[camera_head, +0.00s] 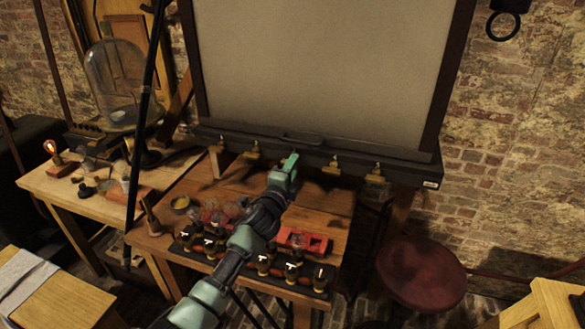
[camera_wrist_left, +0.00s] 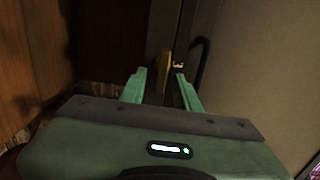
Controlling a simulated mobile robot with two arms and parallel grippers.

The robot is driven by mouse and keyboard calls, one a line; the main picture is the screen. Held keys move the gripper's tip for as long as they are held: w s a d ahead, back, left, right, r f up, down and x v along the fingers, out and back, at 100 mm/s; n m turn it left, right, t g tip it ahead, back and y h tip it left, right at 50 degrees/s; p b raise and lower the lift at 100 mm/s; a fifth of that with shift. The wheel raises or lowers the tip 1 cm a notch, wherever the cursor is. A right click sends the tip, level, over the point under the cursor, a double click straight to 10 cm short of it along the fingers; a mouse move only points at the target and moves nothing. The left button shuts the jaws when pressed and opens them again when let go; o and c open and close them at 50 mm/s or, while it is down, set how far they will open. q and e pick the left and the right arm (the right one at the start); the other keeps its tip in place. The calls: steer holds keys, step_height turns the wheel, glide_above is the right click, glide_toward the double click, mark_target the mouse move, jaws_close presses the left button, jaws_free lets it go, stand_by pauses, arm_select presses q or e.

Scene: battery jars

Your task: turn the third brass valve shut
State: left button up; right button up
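Several small brass valves hang in a row under the dark ledge below the large pale panel. Two show left of my left gripper (camera_head: 288,162) in the head view, a first valve (camera_head: 218,146) and a second valve (camera_head: 252,151). Two more show to its right, one valve (camera_head: 332,166) and another at the far right (camera_head: 376,174). My gripper covers the spot between these pairs, where the spacing suggests the third valve. In the left wrist view, a brass piece (camera_wrist_left: 166,62) stands just beyond the parted green fingertips (camera_wrist_left: 157,78). Contact cannot be told. My right gripper is out of view.
The dark ledge (camera_head: 430,178) runs along the panel's foot. Below my arm, a wooden table (camera_head: 325,205) holds a red block (camera_head: 303,241) and a dark rack (camera_head: 318,292). A glass bell jar (camera_head: 115,80) stands left; a red stool (camera_head: 421,272) stands right.

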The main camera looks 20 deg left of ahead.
arm_select(q)
steer(key=s+b, duration=0.1)
steer(key=s, duration=0.7)
steer(key=shift+a, duration=0.15)
steer(key=shift+w, duration=0.1)
